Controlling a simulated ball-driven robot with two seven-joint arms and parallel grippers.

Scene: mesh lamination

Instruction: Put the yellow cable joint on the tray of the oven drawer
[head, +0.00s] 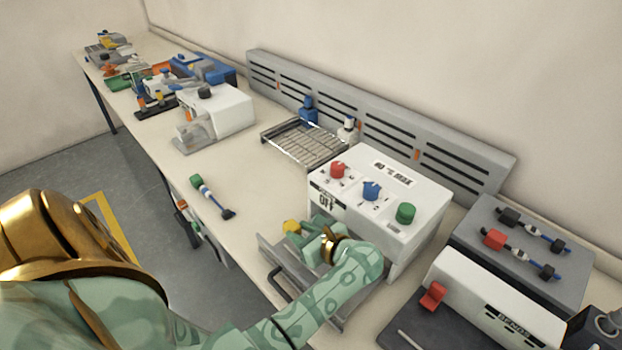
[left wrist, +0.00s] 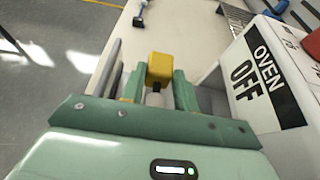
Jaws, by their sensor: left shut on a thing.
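The yellow cable joint (head: 291,227) is held at the tips of my left gripper (head: 305,234). In the left wrist view the yellow end of the cable joint (left wrist: 160,67) sticks out between the two green fingers (left wrist: 160,90), which are shut on it. The white oven (head: 352,213) has its grey drawer (head: 270,249) pulled out at the table's front edge. The cable joint is over the far left part of the drawer; whether it touches the tray I cannot tell. My gripper and forearm hide much of the tray. My right gripper is not in view.
A green-and-blue cable joint (head: 207,191) lies on the table (head: 255,190) left of the oven. The bending machine (head: 490,305) and a grey block (head: 560,260) with red and black cable joints stand to the right.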

